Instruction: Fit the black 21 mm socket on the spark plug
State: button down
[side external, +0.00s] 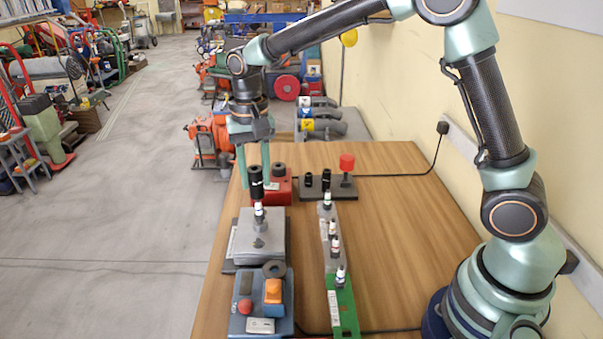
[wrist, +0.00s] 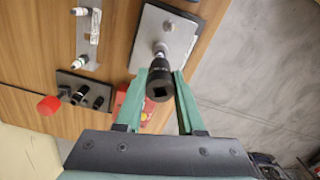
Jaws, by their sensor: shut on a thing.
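My gripper (side external: 254,182) has its two green fingers shut on a black socket (side external: 256,184), held upright. The socket is directly above a white-topped spark plug (side external: 259,211) that stands in a grey block (side external: 275,225). The socket's lower end is at or just above the plug's tip; I cannot tell whether they touch. In the wrist view the socket (wrist: 159,85) sits between the fingertips, its square drive hole facing the camera. The plug (wrist: 161,50) shows just past it, over the grey plate (wrist: 148,25).
A dark rack (side external: 315,190) with black sockets and a red knob (side external: 347,162) stands at the back right. A red box (side external: 284,192) is behind the socket. A row of spark plugs (side external: 332,229) stands right of the block. A blue box (side external: 244,325) is in front.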

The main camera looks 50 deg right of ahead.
aim_at(258, 198)
jog(key=shift+f, duration=0.55)
jog(key=shift+f, duration=0.35)
jog(key=shift+f, duration=0.7)
jog(key=shift+f, duration=0.35)
jog(key=shift+f, duration=0.65)
jog(key=shift+f, duration=0.3)
jog(key=shift+c, duration=2.2)
grip_release()
